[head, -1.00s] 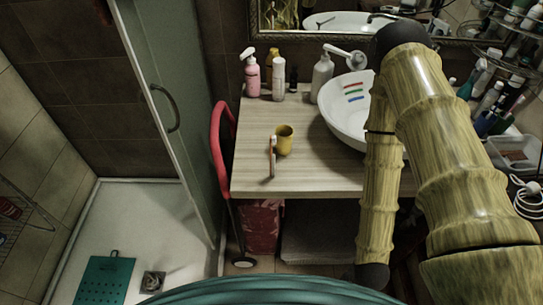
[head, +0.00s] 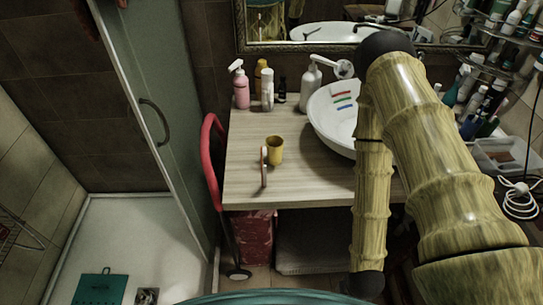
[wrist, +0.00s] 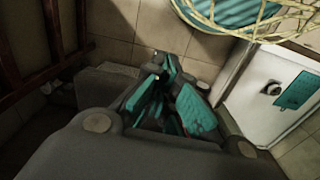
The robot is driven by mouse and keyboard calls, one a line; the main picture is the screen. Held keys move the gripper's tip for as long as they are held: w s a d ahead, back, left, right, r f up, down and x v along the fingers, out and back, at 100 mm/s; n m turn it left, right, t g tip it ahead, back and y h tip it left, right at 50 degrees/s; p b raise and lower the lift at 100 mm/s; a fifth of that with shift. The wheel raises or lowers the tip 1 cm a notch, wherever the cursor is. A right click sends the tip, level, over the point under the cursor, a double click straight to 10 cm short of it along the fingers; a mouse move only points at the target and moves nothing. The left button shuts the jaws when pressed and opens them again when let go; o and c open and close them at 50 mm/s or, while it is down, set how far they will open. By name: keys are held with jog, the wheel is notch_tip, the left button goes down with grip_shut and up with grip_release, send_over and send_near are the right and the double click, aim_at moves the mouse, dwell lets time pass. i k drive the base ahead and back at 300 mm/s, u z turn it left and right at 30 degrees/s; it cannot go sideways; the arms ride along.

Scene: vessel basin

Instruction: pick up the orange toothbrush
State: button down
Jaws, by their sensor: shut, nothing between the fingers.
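A slim orange-and-pale item (head: 264,166), seemingly the orange toothbrush, stands or leans beside the yellow cup (head: 276,150) on the wooden counter in the head view. Whether it touches the cup is unclear. My gripper (wrist: 160,88), with teal fingers, shows in the wrist view. It is shut and empty, pointing down toward the floor, away from the counter top. The head view shows my arm at the right but not the fingers. The toothbrush is not seen in the wrist view.
A white basin (head: 326,116) with coloured stripes stands to the right. A pink bottle (head: 240,90) and other bottles line the back. A red-framed folded item (head: 211,150) stands at the counter's left side.

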aim_at(263, 149)
jog(key=k, duration=1.2)
jog(key=u, duration=1.05)
